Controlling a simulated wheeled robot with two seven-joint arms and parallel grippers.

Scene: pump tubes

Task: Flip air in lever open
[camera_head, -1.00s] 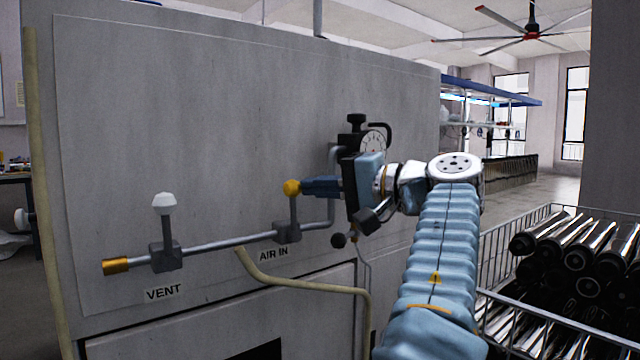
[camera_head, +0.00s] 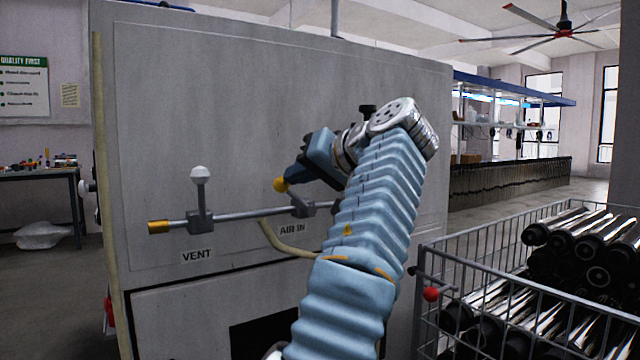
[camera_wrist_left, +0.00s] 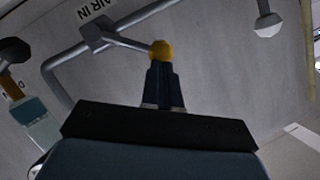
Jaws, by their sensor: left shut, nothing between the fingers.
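The AIR IN lever has a yellow knob (camera_head: 280,184) and a grey valve body (camera_head: 303,208) on the pipe above the AIR IN label (camera_head: 292,230). The lever leans to the left of its valve in the head view. My left gripper (camera_head: 291,179) is shut and empty, with its dark blue fingertips against or right beside the knob. In the left wrist view the knob (camera_wrist_left: 160,49) sits just past the shut fingertips (camera_wrist_left: 161,66); contact cannot be told for sure.
The VENT lever with a white knob (camera_head: 200,175) stands upright to the left. The pipe ends in a brass tip (camera_head: 158,227). A wire basket (camera_head: 470,262) of metal tubes stands at the right. The gauge is mostly hidden behind my arm.

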